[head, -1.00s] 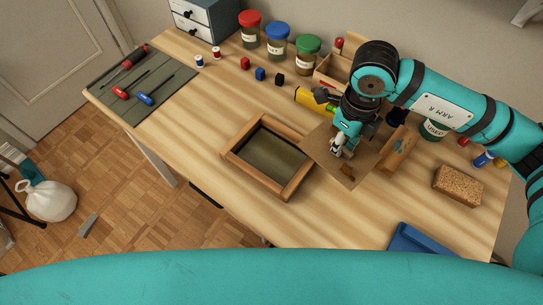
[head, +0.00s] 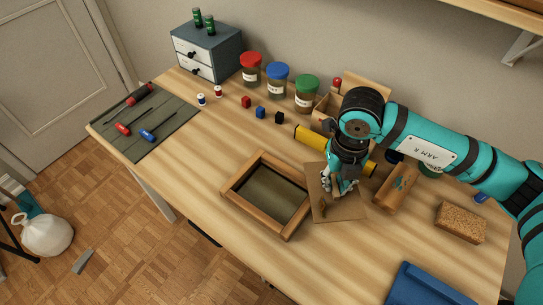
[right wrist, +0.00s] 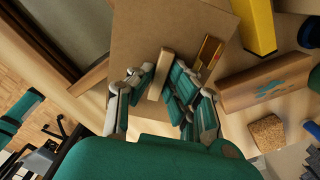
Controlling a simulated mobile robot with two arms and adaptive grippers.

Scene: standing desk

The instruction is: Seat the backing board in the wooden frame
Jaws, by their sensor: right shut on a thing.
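The wooden frame (head: 233,185) lies on the desk in the head view, a shallow rectangle with a dark greenish inside. The thin brown backing board (head: 345,210) is just to its right, outside the opening. My right gripper (head: 341,192) is over the board, shut on a light wooden grip piece on it. In the right wrist view, this grip piece (right wrist: 161,72) stands between the fingers, with the board (right wrist: 150,35) behind. A frame rail (right wrist: 92,77) shows beside the board's left edge. I cannot tell whether the board touches the desk. My left gripper is out of view.
Jars stand behind.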

